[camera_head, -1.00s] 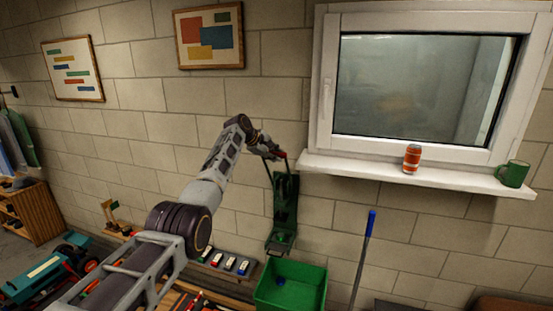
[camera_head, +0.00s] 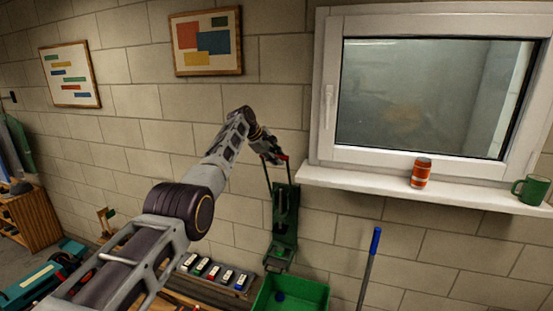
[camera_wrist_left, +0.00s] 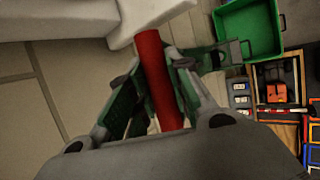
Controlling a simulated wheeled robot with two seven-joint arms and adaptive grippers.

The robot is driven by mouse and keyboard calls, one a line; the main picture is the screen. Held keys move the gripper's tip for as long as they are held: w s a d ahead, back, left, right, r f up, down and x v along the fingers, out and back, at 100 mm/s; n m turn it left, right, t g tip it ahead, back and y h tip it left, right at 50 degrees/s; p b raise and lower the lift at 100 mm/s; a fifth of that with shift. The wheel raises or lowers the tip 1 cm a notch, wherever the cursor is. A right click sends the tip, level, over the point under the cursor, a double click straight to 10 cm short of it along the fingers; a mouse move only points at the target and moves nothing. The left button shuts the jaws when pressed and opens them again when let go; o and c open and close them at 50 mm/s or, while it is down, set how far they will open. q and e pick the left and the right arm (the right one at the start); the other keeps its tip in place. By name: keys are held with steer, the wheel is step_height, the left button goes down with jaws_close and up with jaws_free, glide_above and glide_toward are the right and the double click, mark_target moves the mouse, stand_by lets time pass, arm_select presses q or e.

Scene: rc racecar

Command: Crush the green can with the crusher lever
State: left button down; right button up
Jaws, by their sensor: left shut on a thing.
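The green crusher (camera_head: 285,212) is fixed upright on the block wall, left of the window sill. Its two lever bars rise above its body to a red handle (camera_head: 285,158). My left gripper (camera_head: 274,156) is shut on this handle, above the crusher. In the left wrist view the red handle (camera_wrist_left: 158,75) runs between the fingers of my left gripper (camera_wrist_left: 150,85). I cannot make out a green can; the inside of the crusher is dark and small. My right gripper is out of view.
A green bin (camera_head: 300,296) stands below the crusher. An orange can (camera_head: 420,173) and a green mug (camera_head: 531,190) stand on the white sill (camera_head: 470,194). A blue-handled pole (camera_head: 370,262) leans right of the bin. Several small boxes (camera_head: 213,273) line a shelf at lower left.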

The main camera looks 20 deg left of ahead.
arm_select(q)
steer(key=shift+w+r, duration=0.15)
steer(key=shift+r, duration=0.25)
steer(key=c, duration=1.7)
jaws_free()
steer(key=o, duration=0.4)
steer(key=shift+w+f, duration=0.2)
steer(key=shift+d, duration=0.1)
steer(key=shift+s, duration=0.2)
steer(key=shift+a+r, duration=0.15)
steer(key=shift+a, duration=0.05)
steer(key=v, duration=1.1)
steer(key=shift+r, duration=0.2)
steer(key=shift+s, duration=0.15)
steer(key=shift+f, duration=0.1)
